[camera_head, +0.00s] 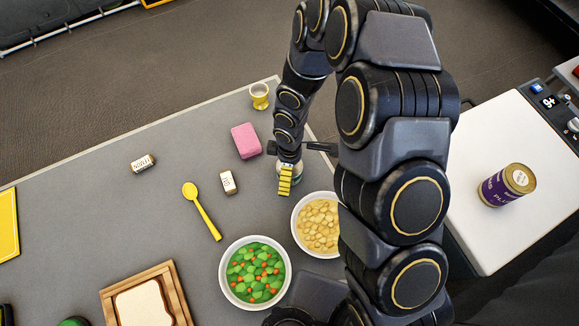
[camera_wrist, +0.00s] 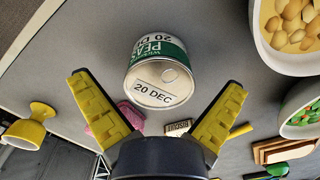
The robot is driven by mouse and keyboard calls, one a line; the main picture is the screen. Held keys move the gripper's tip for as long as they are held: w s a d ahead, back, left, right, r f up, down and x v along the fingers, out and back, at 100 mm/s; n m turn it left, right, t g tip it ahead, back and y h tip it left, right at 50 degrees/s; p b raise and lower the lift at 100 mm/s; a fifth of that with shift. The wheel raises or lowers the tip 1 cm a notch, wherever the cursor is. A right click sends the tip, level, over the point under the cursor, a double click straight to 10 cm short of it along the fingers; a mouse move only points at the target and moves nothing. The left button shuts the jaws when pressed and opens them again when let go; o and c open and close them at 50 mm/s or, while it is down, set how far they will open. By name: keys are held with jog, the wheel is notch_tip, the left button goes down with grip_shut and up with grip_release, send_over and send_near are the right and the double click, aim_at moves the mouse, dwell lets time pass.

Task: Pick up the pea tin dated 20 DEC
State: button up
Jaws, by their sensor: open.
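The pea tin (camera_wrist: 158,75) has a green and white PEAS label, and its lid reads 20 DEC. In the wrist view it is between and beyond the two yellow-padded fingers of my gripper (camera_wrist: 159,83). The fingers are spread wide, with a visible gap to the tin on each side. In the head view my gripper (camera_head: 285,180) is over the grey counter, left of the pale bowl of yellowish pieces. The tin is mostly hidden behind the gripper there.
Near the gripper are a pale bowl (camera_head: 296,226), a vegetable bowl (camera_head: 223,279), a small labelled block (camera_head: 228,182), a pink block (camera_head: 246,140), a yellow spoon (camera_head: 205,217) and a yellow egg cup (camera_head: 259,97). A purple tin (camera_head: 496,190) stands on a white surface (camera_head: 500,130) at right.

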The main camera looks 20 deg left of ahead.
jog(key=shift+f, duration=0.65)
jog(key=c, duration=1.2)
jog(key=shift+r, duration=0.1)
